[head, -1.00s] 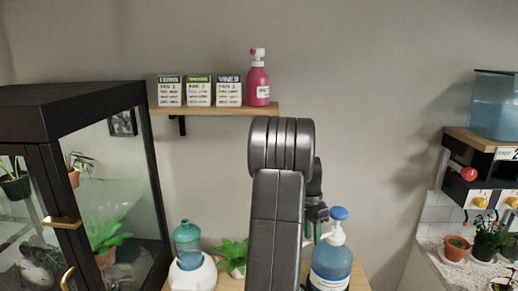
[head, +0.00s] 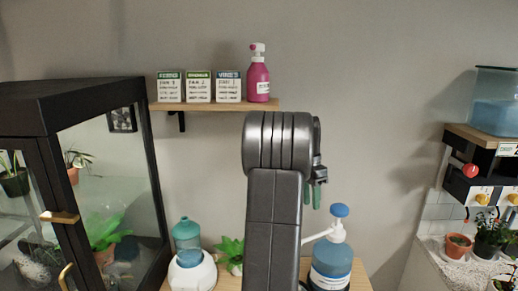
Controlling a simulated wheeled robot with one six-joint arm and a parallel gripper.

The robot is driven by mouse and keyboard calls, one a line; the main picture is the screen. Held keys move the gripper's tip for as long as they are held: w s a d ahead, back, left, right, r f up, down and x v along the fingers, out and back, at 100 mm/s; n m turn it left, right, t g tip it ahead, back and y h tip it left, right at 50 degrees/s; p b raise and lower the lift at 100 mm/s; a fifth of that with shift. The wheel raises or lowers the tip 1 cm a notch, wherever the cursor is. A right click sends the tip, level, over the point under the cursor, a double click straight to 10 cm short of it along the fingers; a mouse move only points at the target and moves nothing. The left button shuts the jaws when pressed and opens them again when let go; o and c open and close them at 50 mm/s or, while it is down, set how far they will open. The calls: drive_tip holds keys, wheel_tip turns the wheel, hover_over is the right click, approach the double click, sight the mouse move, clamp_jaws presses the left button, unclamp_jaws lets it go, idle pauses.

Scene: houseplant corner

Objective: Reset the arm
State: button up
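My arm rises in the middle of the head view, its upper links in front of the wooden table. My gripper (head: 312,194) shows just right of the arm's elbow, with greenish fingers pointing down. It is above and left of the blue pump bottle (head: 331,262) and apart from it. Part of the gripper is hidden behind the arm. The fingers appear as two close strips, and I cannot tell how far apart they are. Nothing is seen hanging from them.
A wall shelf (head: 222,107) holds three labelled cards and a pink spray bottle (head: 258,80). A black glass cabinet (head: 70,92) stands left. A teal-topped white container (head: 190,262) and a plant (head: 231,252) are on the table. A water dispenser (head: 496,103) is right. The wall between is clear.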

sight(314, 238)
drive_tip(key=f, duration=0.3)
drive_tip(key=s+f+p, duration=0.1)
drive_tip(key=f, duration=0.3)
drive_tip(key=s+d+f, duration=0.1)
drive_tip(key=f, duration=0.2)
drive_tip(key=shift+f, duration=0.3)
drive_tip(key=shift+s+d+r+n, duration=0.1)
drive_tip(key=shift+s+d+n, duration=0.15)
drive_tip(key=shift+s+n, duration=0.35)
drive_tip(key=shift+w, duration=0.1)
